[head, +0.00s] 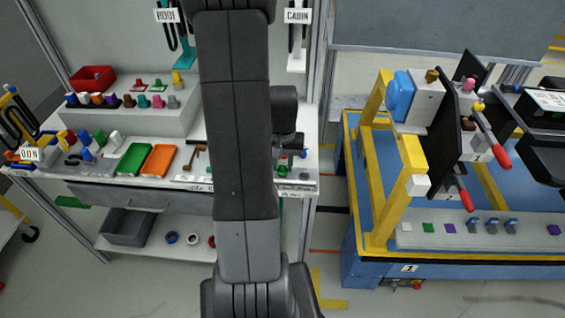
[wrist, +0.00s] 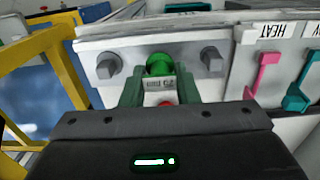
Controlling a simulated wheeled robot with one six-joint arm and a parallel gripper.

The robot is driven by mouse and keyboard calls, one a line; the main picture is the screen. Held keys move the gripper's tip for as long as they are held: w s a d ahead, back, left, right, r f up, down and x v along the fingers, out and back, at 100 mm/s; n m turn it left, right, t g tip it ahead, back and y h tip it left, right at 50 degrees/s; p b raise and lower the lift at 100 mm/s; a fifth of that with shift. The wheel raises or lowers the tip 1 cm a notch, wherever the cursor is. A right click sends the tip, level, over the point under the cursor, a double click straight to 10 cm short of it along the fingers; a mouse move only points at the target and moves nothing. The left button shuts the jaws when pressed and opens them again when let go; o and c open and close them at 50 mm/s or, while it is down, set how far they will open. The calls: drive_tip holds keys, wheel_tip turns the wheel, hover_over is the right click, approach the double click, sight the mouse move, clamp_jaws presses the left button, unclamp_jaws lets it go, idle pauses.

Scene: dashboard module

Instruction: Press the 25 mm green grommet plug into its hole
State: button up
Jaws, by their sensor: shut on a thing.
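The green plug (wrist: 159,62) shows in the wrist view as a round, bright green piece at the tips of my gripper (wrist: 159,78). My gripper is shut on it, with one dark green finger on each side. Behind and around the plug is a pale panel (wrist: 110,48) with a grey knob on either side. I cannot tell whether the plug touches the panel, and its hole is not visible. In the head view my arm hides the plug and the fingertips. A small pale label and a red spot show between the fingers, partly hidden.
In the wrist view a yellow frame (wrist: 62,62) stands left, and pink (wrist: 266,72) and teal (wrist: 298,98) handles hang right. In the head view a workbench with a green tray (head: 130,159) and an orange tray (head: 159,160) is left; a blue cart (head: 352,222) is right.

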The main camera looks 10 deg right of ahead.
sight(283, 162)
drive_tip(key=shift+f+b, duration=0.65)
drive_tip(key=shift+f, duration=0.1)
drive_tip(key=o, duration=0.9)
drive_tip(key=shift+o, duration=0.2)
drive_tip(key=shift+r, duration=0.1)
wheel_tip(283, 162, up, 14)
drive_tip(key=shift+c, duration=0.2)
